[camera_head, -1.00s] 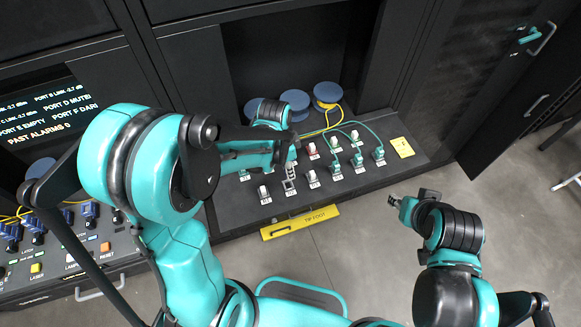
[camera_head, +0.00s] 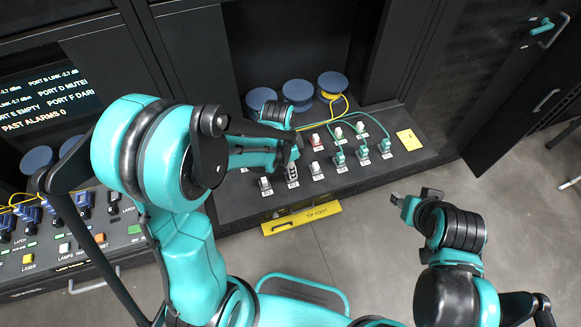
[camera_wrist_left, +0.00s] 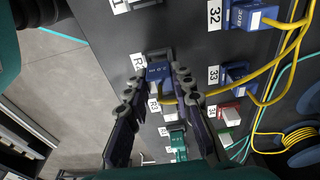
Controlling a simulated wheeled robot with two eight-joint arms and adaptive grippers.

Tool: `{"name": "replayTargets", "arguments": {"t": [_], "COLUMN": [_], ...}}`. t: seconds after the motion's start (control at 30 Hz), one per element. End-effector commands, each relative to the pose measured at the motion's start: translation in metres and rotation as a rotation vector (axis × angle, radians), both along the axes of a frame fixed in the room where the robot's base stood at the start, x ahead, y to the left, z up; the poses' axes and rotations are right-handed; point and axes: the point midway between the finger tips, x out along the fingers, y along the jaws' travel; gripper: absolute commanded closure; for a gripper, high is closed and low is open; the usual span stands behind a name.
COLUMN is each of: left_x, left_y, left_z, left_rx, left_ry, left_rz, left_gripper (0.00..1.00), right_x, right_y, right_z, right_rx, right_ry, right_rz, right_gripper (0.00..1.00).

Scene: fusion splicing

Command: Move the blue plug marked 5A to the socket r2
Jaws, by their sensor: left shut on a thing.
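My left gripper (camera_wrist_left: 154,82) is shut on a blue plug (camera_wrist_left: 158,71) with a yellow cable. The plug's marking is too small to read surely. The plug is at the socket frame (camera_wrist_left: 158,53) beside the label R2 (camera_wrist_left: 137,60); I cannot tell whether it is fully seated. In the head view the left gripper (camera_head: 290,155) is over the front row of the panel, just behind a grey socket (camera_head: 292,174), and hides the plug. My right gripper (camera_head: 398,200) hangs over the floor, away from the panel; its jaws are too small to judge.
White-capped sockets (camera_head: 317,169) and green plugs (camera_head: 363,151) stand close by on the black panel. In the wrist view blue plugs (camera_wrist_left: 247,17) with yellow cables sit on the right. Blue spools (camera_head: 297,92) stand behind.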

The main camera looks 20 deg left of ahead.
Motion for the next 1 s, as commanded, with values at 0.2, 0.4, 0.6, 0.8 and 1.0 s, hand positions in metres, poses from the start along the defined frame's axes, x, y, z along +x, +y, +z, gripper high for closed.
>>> {"name": "replayTargets", "arguments": {"t": [0.2,0.4,0.6,0.8,1.0], "left_x": [0.000,0.000,0.000,0.000,0.000], "left_y": [0.000,0.000,0.000,0.000,0.000], "left_z": [0.000,-0.001,-0.002,-0.007,-0.011], "left_rx": [0.000,0.000,0.000,0.000,0.000], "left_ry": [0.000,0.000,0.000,0.000,0.000], "left_rz": [0.000,0.000,0.000,0.000,0.000], "left_gripper": [0.96,0.96,0.96,0.96,0.96], "right_x": [0.000,0.000,0.000,0.000,0.000], "right_y": [0.000,0.000,0.000,0.000,0.000], "right_z": [-0.001,-0.003,-0.005,-0.009,-0.013], "right_rx": [0.000,0.000,0.000,0.000,0.000], "right_ry": [0.000,0.000,0.000,0.000,0.000], "right_rz": [0.000,0.000,0.000,0.000,0.000], "right_gripper": [0.60,0.60,0.60,0.60,0.60]}}
